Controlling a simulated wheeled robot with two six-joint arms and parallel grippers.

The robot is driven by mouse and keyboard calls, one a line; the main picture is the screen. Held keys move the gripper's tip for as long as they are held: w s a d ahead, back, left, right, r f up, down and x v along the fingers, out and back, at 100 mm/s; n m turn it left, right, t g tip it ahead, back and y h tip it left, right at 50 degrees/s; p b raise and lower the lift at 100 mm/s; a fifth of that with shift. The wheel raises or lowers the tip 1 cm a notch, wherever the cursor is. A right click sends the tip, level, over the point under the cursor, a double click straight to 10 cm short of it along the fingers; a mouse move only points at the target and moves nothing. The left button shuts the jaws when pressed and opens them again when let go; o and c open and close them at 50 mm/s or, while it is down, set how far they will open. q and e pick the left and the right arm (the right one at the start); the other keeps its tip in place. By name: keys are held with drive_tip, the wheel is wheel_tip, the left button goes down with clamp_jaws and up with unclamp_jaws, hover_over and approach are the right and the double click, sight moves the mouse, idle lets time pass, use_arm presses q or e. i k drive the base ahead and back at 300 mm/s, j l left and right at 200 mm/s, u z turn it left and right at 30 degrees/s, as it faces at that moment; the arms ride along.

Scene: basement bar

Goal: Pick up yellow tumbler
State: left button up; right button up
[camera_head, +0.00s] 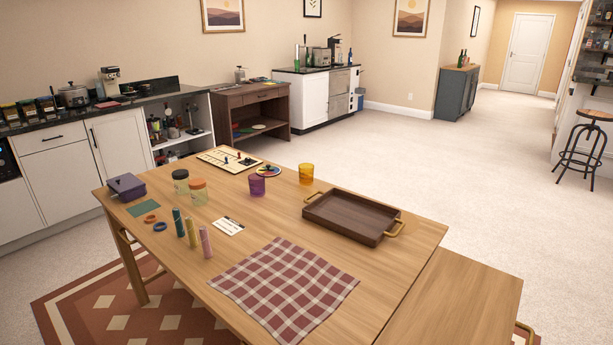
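The yellow tumbler (306,174) stands upright near the far edge of the wooden table (388,295). It is amber and see-through, and nothing touches it. A purple tumbler (257,185) stands to its left and slightly nearer. A dark wooden tray (352,217) with brass handles lies to its right and nearer, apart from it. Neither of my grippers shows in the head view.
A checked cloth (284,288) lies at the table's near side. Jars (198,192), several small cylinders (205,242), a purple lidded box (127,187), a board game (229,159) and a card (228,226) crowd the left half. A bench (460,305) adjoins the right side. Open floor lies beyond.

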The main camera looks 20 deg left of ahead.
sight(305, 170)
drive_tip(key=i+l+u, duration=0.15)
drive_tip(key=l, duration=0.2)
drive_tip(key=i+l+u, duration=0.15)
drive_tip(key=l, duration=0.25)
drive_tip(key=i+l+u, duration=0.15)
drive_tip(key=l, duration=0.25)
drive_tip(key=i+l+u, duration=0.1)
drive_tip(key=l, duration=0.3)
drive_tip(key=l+u, duration=0.15)
drive_tip(key=l, duration=0.25)
drive_tip(key=i+l+u, duration=0.15)
drive_tip(key=l, duration=0.3)
drive_tip(key=i+l+u, duration=0.15)
drive_tip(key=l, duration=0.25)
drive_tip(key=i+l+u, duration=0.15)
drive_tip(key=l, duration=0.35)
drive_tip(key=i+l+u, duration=0.15)
drive_tip(key=l, duration=0.35)
drive_tip(key=i+l+u, duration=0.2)
drive_tip(key=l, duration=0.3)
drive_tip(key=i+l+u, duration=0.15)
drive_tip(key=l, duration=0.25)
drive_tip(key=i+l+u, duration=0.15)
drive_tip(key=l, duration=0.3)
drive_tip(key=i+l+u, duration=0.15)
drive_tip(key=l, duration=0.3)
drive_tip(key=i+l+u, duration=0.15)
drive_tip(key=l, duration=0.35)
drive_tip(key=l+u, duration=0.15)
drive_tip(key=l, duration=0.3)
